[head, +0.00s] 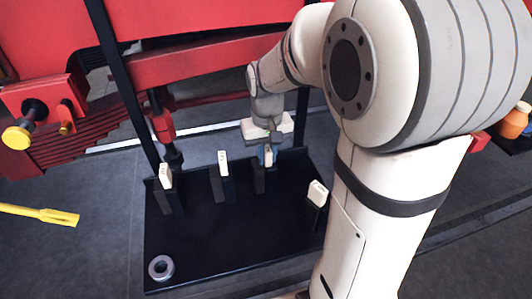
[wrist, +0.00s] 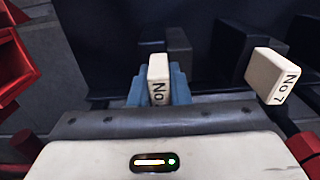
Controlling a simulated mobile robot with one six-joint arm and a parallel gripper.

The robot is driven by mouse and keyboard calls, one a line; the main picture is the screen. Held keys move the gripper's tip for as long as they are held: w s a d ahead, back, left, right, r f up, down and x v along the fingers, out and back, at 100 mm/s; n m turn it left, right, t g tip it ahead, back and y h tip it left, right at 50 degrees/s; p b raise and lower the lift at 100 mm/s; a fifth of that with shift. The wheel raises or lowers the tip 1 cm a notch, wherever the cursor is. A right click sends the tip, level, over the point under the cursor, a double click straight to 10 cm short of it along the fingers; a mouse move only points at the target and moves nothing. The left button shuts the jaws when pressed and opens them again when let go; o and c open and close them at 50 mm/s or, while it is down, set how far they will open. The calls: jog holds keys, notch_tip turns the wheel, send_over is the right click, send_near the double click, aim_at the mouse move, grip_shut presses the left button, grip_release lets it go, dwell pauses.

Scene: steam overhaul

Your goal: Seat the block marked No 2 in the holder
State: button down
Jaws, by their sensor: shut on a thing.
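My gripper (head: 267,152) is shut on a white block (wrist: 158,68), with a blue finger on each side of it in the wrist view. The block reads "No", but its digit is hidden by the gripper body, so I cannot tell if it is No 2. In the head view the held block (head: 268,157) is upright by a dark upright (head: 258,181) on the black base (head: 225,245). I cannot tell whether it is seated or held just above. Which upright is the holder is not clear.
A white block marked No 7 (wrist: 268,76) is to the right in the wrist view. Other white-topped blocks stand on the base at left (head: 165,177), middle (head: 223,161) and right (head: 317,194). A metal ring (head: 160,267) lies at front left. The base's front middle is clear.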

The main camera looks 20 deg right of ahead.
aim_at(267, 148)
jog(key=shift+r, duration=0.1)
jog(key=shift+r+p, duration=1.2)
jog(key=shift+r, duration=0.25)
